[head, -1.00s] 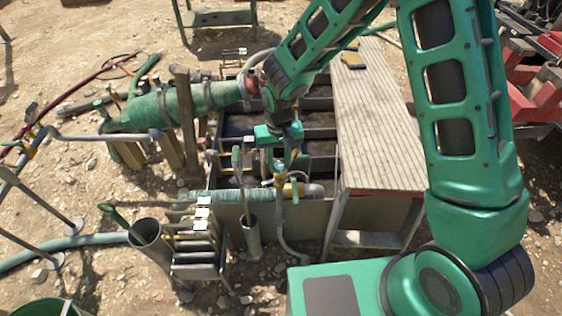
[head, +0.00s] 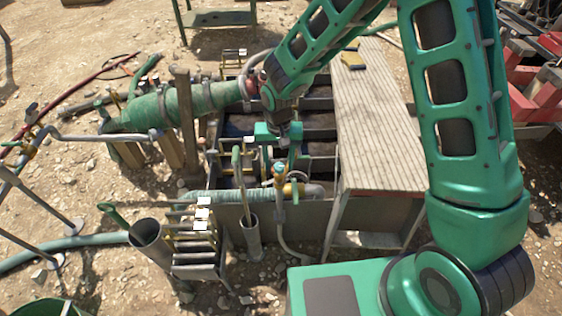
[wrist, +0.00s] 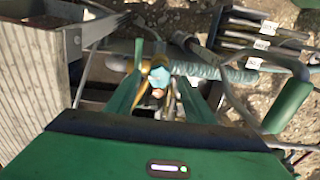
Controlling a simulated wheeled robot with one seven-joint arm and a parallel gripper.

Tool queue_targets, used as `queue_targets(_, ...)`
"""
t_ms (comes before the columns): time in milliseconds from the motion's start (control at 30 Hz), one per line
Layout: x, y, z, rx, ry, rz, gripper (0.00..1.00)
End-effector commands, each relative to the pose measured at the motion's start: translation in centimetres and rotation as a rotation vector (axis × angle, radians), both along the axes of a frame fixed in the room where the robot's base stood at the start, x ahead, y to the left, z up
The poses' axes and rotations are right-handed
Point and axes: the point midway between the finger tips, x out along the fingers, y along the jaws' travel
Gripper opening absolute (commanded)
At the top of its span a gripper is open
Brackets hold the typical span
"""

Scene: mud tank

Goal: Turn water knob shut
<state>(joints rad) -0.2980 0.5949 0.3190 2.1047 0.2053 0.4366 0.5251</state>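The water knob (head: 279,168) is a small light-blue handle on top of a brass fitting and an upright pipe, at the near side of the tank. It also shows in the wrist view as a light-blue knob (wrist: 160,77) in the upper middle. My gripper (head: 280,158) is just behind the knob in the head view, pointing down. In the wrist view its two green fingers (wrist: 160,84) are spread, one on each side of the knob, with gaps visible. I cannot tell whether the fingertips reach the knob's level. Nothing is held.
A teal hose (head: 240,195) runs along the tank's front wall (head: 310,218). A plank walkway (head: 380,120) stands right of the gripper. Tubes with green-handled tools (head: 252,235) and a rack of labelled tools (head: 197,245) stand in front and left.

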Motion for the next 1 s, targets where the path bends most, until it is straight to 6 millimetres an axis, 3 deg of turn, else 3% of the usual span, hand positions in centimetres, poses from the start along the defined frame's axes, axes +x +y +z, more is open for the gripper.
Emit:
queue_targets(367,-0.2,-0.1,0.7,-0.002,0.005,0.002,0.48)
queue_targets(800,-0.1,-0.1,8.2,-0.001,0.003,0.001,0.48)
queue_targets(1000,-0.1,-0.1,10.2,-0.002,0.004,0.001,0.48)
